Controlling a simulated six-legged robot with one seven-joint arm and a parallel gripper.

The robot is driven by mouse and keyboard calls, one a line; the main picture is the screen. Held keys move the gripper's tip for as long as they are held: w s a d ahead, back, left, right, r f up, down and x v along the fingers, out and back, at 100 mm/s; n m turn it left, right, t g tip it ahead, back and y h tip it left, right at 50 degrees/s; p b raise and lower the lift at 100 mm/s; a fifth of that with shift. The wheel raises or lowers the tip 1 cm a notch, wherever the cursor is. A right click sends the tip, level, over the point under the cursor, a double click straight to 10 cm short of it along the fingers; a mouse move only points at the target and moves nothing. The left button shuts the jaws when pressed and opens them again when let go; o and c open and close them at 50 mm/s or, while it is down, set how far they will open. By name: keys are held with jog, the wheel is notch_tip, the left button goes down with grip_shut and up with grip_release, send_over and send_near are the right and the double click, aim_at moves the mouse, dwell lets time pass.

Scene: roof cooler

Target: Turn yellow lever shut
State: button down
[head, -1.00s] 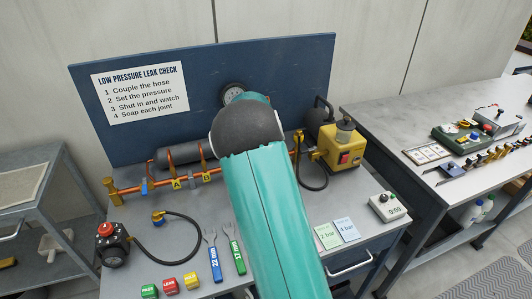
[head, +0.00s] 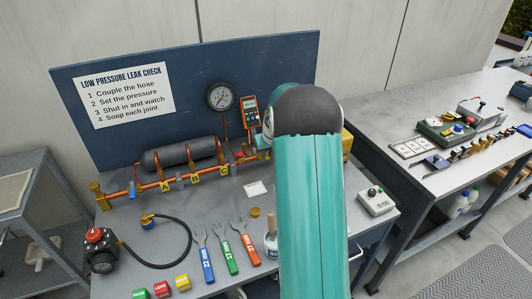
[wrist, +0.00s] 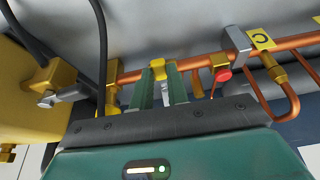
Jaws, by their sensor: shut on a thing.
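In the wrist view, the yellow lever (wrist: 157,69) sits on the copper pipe (wrist: 205,66). My gripper (wrist: 160,82) has its two green fingers on either side of the lever and is shut on it. The fingers hide part of the lever, so I cannot tell its exact angle to the pipe. In the head view my teal arm hides my gripper and the lever. The pipe's left part (head: 150,187) shows there, with a blue lever (head: 131,192) near its left end.
A red knob (wrist: 223,74) is on the pipe close right of my fingers. A yellow box (wrist: 25,95) and black hoses stand to the left. In the head view, a pressure gauge (head: 220,96), an orange meter (head: 250,112), several wrenches and a black hose (head: 180,250) are around the bench.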

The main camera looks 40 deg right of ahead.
dwell(0.3)
jog(key=c, duration=1.4)
grip_release()
jog(key=shift+o, duration=0.2)
jog(key=shift+r, duration=0.1)
jog(key=v, duration=1.3)
jog(key=shift+s+r, duration=0.15)
jog(key=shift+r, duration=0.1)
jog(key=shift+a, duration=0.1)
